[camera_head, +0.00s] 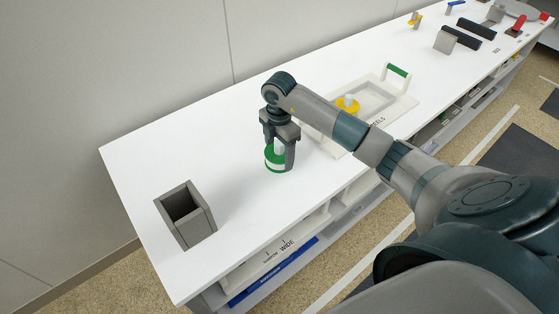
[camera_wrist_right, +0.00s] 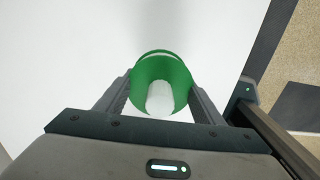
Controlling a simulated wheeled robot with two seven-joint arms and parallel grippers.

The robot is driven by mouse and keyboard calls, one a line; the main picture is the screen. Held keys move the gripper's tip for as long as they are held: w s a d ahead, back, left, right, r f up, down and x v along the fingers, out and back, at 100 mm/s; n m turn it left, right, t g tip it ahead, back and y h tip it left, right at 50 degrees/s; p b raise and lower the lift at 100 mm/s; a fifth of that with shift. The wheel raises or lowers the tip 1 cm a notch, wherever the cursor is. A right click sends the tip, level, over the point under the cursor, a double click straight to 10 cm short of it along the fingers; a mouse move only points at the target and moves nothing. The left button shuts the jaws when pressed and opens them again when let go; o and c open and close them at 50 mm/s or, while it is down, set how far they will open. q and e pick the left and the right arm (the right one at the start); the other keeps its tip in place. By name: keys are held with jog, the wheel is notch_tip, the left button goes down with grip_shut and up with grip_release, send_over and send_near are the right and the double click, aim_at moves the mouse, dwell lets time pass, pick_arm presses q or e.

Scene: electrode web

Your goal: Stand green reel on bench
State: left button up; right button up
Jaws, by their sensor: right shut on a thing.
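The green reel (camera_head: 275,158) has green flanges and a white middle, and it is upright at the white bench (camera_head: 230,215). I cannot tell for sure whether its lower flange touches the bench top. My right gripper (camera_head: 279,155) reaches down from above and is shut on the reel, with one finger on each side. In the right wrist view the reel (camera_wrist_right: 160,68) sits between the two fingertips (camera_wrist_right: 160,92), its green top and pale core facing the camera. My left gripper is not in view.
An open grey box (camera_head: 185,215) stands near the bench's left end. A white tray (camera_head: 400,108) with a green handle and a yellow reel (camera_head: 347,104) lies behind my right arm. Tools and blocks stand at the far right. The bench between box and reel is clear.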

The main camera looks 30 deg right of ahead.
jog(key=shift+f, duration=0.1)
notch_tip(320, 180, down, 3)
jog(key=shift+r+p, duration=0.2)
jog(key=shift+p, duration=0.3)
jog(key=shift+f, duration=0.5)
jog(key=shift+f, duration=0.15)
jog(key=o, duration=1.1)
jog(key=shift+c, duration=0.2)
jog(key=shift+r, duration=0.2)
